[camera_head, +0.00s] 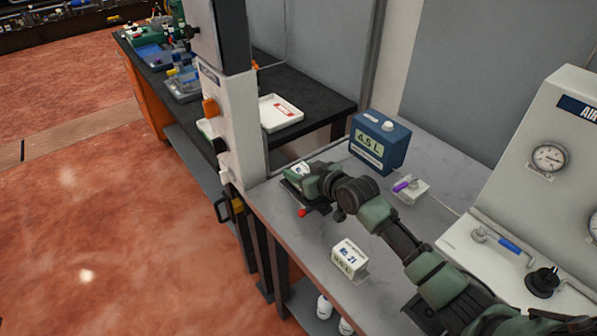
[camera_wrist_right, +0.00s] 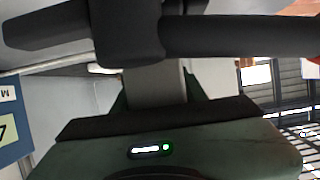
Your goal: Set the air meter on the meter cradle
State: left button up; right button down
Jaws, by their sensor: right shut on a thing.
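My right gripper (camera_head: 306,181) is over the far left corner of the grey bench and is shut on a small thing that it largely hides. I take this to be the air meter (camera_head: 301,168); a pale face shows at the fingers. A dark flat piece with a red knob (camera_head: 302,212) shows just below the gripper. I cannot tell whether it is the meter cradle or part of the held thing, or whether they touch. In the right wrist view, dark bars cross the top and hide the grip. My left gripper is not in view.
A blue box (camera_head: 380,143) reading 4.5 L stands behind the gripper. A purple-handled valve (camera_head: 408,189), a white block marked No. 21 (camera_head: 349,260) and a gauge panel (camera_head: 547,150) are to the right. A white post (camera_head: 236,130) rises at the left edge.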

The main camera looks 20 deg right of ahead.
jog(key=shift+f, duration=0.3)
jog(key=shift+f, duration=0.1)
jog(key=c, duration=0.8)
grip_release()
jog(key=shift+f, duration=0.1)
jog(key=shift+r, duration=0.25)
jog(key=shift+s+d, duration=0.15)
jog(key=shift+s, duration=0.15)
jog(key=b+v, duration=0.1)
jog(key=v, duration=1)
jog(key=shift+s, duration=0.2)
